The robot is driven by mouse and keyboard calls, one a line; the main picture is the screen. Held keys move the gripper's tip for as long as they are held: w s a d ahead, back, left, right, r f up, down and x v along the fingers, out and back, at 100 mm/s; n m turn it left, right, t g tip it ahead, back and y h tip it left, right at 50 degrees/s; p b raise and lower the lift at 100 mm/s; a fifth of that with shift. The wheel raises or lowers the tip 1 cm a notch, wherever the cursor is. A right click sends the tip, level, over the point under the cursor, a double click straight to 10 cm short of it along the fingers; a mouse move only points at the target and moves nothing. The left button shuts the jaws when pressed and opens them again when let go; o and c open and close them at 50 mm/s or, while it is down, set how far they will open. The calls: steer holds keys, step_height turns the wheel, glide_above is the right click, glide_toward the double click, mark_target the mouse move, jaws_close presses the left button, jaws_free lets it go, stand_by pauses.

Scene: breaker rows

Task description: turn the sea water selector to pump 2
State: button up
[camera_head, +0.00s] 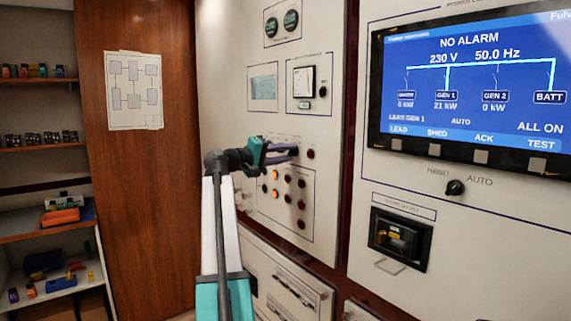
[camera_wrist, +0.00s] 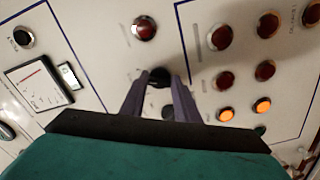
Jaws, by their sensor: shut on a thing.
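My gripper (camera_head: 291,152) is at the left panel in the head view, with its two dark fingers pointing at the panel face. In the wrist view, my gripper (camera_wrist: 159,92) is shut on a small black selector knob (camera_wrist: 158,75), one finger on either side. The knob's label and pointer position cannot be read, so I cannot tell its setting. In the head view the fingers hide the knob.
Red lamps (camera_head: 301,203) and lit orange lamps (camera_wrist: 262,105) sit close to my fingers. A black HAND/AUTO switch (camera_head: 454,187) is on the right panel, below a blue screen (camera_head: 475,85). Shelves (camera_head: 40,148) stand far left.

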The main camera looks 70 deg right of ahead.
steer(key=m+b, duration=0.2)
steer(key=b, duration=0.1)
steer(key=shift+f+m, duration=0.3)
steer(key=shift+m, duration=0.1)
steer(key=shift+r+m+b, duration=0.15)
steer(key=shift+m+b, duration=0.35)
steer(key=shift+m, duration=0.2)
steer(key=o, duration=1)
steer(key=shift+o, duration=0.2)
steer(key=shift+r, duration=0.1)
steer(key=v, duration=1.4)
